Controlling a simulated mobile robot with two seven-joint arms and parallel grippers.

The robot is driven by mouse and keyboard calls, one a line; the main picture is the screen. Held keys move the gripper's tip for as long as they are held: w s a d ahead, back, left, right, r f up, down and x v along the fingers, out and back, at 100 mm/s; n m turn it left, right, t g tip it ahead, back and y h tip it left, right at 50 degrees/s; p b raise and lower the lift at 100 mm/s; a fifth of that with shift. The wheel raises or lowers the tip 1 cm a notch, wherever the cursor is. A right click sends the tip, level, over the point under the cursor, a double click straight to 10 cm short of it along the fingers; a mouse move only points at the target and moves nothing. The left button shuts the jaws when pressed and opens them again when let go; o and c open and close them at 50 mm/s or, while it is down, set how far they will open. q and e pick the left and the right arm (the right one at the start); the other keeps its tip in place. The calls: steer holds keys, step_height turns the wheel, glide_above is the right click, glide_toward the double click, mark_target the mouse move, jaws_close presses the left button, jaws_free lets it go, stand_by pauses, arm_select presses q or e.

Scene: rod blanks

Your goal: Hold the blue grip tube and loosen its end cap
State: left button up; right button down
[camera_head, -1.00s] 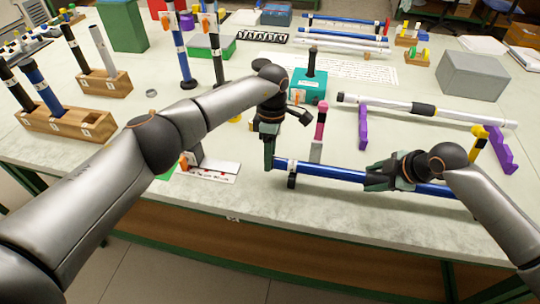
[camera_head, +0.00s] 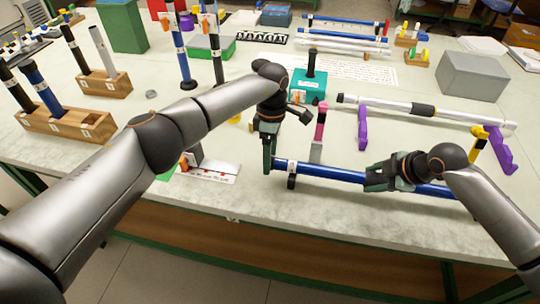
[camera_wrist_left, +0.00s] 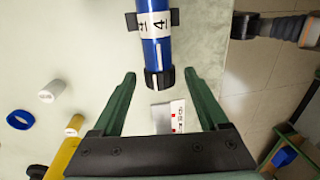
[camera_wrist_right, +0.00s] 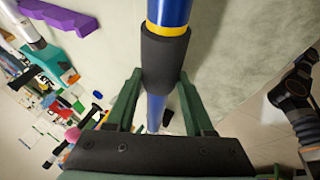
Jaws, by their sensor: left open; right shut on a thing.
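The blue grip tube (camera_head: 322,171) lies level along the table's front edge, on a small black support (camera_head: 291,182) near its left end. My right gripper (camera_head: 376,178) is shut on its dark sleeve (camera_wrist_right: 165,60), which has a yellow ring beside it in the right wrist view. My left gripper (camera_head: 269,163) is at the tube's left end. In the left wrist view its two fingers stand apart, with the black end cap (camera_wrist_left: 159,79) between their tips and a gap on each side. A white label marked 4 (camera_wrist_left: 155,24) is near the cap. The head view hides the cap behind the fingers.
A white tube (camera_head: 385,103) lies behind on purple supports (camera_head: 362,128). A pink-topped post (camera_head: 320,123) and a teal box (camera_head: 308,88) stand behind my left gripper. A flat white plate (camera_head: 212,172) lies left of it. Wooden racks (camera_head: 68,122) stand further left.

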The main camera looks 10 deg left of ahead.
arm_select(q)
step_height(320, 180, up, 12)
steer(key=w, duration=0.1)
steer(key=shift+w+f, duration=0.15)
steer(key=shift+w, duration=0.15)
